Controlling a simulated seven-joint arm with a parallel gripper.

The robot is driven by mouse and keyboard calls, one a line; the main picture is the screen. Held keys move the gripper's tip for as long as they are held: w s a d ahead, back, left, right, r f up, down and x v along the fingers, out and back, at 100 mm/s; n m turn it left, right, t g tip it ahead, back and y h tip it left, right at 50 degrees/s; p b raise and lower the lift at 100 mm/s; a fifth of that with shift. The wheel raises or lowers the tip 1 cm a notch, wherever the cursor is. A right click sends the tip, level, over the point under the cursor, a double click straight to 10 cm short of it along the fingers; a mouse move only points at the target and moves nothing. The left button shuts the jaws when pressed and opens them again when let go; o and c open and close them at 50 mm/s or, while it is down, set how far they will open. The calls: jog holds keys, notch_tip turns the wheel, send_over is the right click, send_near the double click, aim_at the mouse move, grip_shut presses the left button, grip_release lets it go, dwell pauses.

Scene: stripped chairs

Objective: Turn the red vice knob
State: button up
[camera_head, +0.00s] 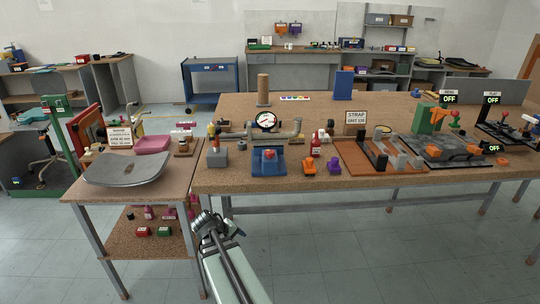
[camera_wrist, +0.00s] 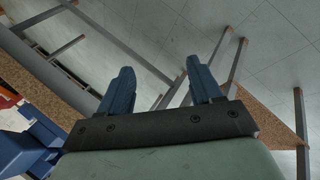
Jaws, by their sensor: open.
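A small blue vice (camera_head: 268,166) stands near the front edge of the long cork-topped table in the head view. A small red knob (camera_head: 268,154) shows on it, too small to make out in detail. My gripper is in the wrist view (camera_wrist: 160,80), with two blue fingers spread apart and nothing between them. In the head view, my arm reaches up from the bottom, and its end is in front of and below the table edge, left of the vice and apart from it. A blue block-like part (camera_wrist: 25,150) shows at the lower left of the wrist view; I cannot tell what it is.
A pipe assembly with a gauge (camera_head: 265,121) stands behind the vice. Orange (camera_head: 309,167) and purple (camera_head: 334,167) pieces and a red bottle (camera_head: 315,146) are to its right. A side table with a grey curved tray (camera_head: 125,170) is at left. Open floor lies in front.

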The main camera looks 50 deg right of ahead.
jog(key=w+d+r+n+h, duration=0.1)
jog(key=d+r+n+h, duration=0.25)
jog(key=r, duration=0.45)
jog(key=w+d+r+n+h, duration=0.1)
jog(key=d+r+n+h, duration=0.15)
jog(key=d+r, duration=0.4)
jog(key=n+t+h, duration=0.1)
jog(key=n+h, duration=0.4)
jog(key=n, duration=1)
send_near(270, 151)
jog(key=d, duration=1)
jog(key=shift+w+f, duration=0.25)
jog(key=shift+w, duration=0.15)
jog(key=shift+c, duration=0.4)
jog(key=c, duration=0.9)
jog(key=shift+w+m, duration=0.1)
jog(key=shift+m, duration=0.4)
